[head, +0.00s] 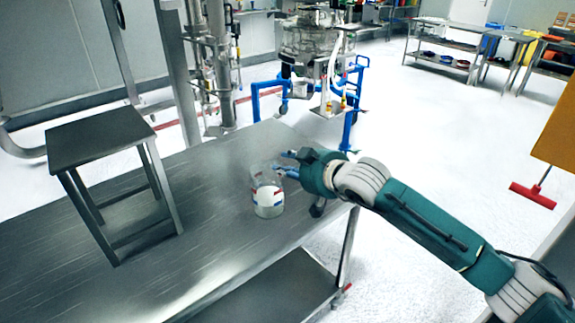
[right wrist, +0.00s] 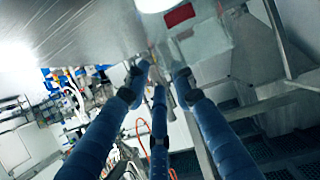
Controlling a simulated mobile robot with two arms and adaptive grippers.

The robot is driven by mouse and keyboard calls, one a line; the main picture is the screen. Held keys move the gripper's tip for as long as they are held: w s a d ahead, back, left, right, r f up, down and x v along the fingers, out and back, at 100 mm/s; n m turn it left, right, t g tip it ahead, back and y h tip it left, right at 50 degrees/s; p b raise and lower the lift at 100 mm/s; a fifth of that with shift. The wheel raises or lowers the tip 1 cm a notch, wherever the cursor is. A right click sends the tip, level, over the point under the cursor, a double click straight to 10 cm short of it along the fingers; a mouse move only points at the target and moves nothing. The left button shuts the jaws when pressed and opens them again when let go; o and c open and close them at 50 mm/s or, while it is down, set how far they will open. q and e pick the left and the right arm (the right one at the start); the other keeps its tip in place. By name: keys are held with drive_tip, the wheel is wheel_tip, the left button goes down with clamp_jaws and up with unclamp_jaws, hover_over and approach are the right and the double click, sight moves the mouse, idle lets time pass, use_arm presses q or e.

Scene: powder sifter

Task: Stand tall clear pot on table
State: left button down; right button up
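The tall clear pot (head: 268,198) stands upright near the right end of the metal table (head: 200,212). It has a red mark and white contents or a white label; I cannot tell which. My right gripper (head: 288,166) is at the pot's upper right side, its blue fingers close to the rim. In the right wrist view, the fingers (right wrist: 158,82) are spread with nothing seen between them. The pot (right wrist: 205,42) shows beyond them at the top, with its red mark. I cannot tell whether a finger touches it. My left gripper is out of view.
A small metal stool-like stand (head: 95,135) stands on the table's left part. The table between it and the pot is bare. Steel columns (head: 215,60) and a blue-framed machine (head: 320,60) stand behind the table. A lower shelf (head: 275,290) is underneath.

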drive_tip(key=shift+r, duration=0.1)
drive_tip(key=b+v, duration=0.2)
drive_tip(key=v, duration=1)
drive_tip(key=shift+r, duration=0.1)
